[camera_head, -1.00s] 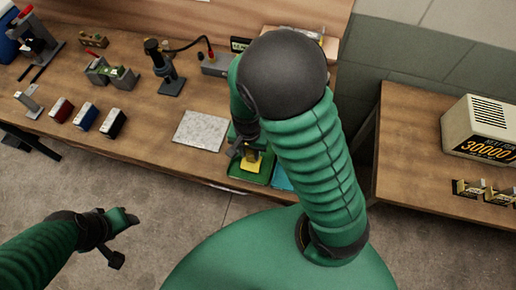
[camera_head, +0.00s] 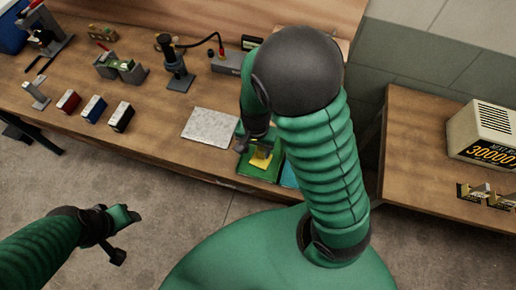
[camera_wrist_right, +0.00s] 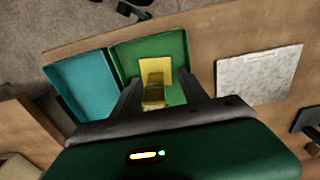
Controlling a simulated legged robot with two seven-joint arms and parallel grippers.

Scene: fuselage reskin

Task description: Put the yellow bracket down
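The yellow bracket (camera_head: 261,161) is at the green tray (camera_head: 250,177) on the bench's front edge. In the right wrist view the bracket (camera_wrist_right: 155,67) shows its flat yellow plate against the green tray floor (camera_wrist_right: 127,60), with a nearer part between my fingers. My right gripper (camera_wrist_right: 160,80) is over the tray, its fingers spread on either side of the bracket with a visible gap on the right. In the head view my right gripper (camera_head: 256,146) is partly hidden by my arm.
A teal tray (camera_wrist_right: 82,83) adjoins the green one. A grey speckled plate (camera_head: 210,128) lies beside the trays. Red, blue and black boxes (camera_head: 94,108) stand further left. A second bench (camera_head: 420,160) with a beige counter box (camera_head: 485,130) is at right.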

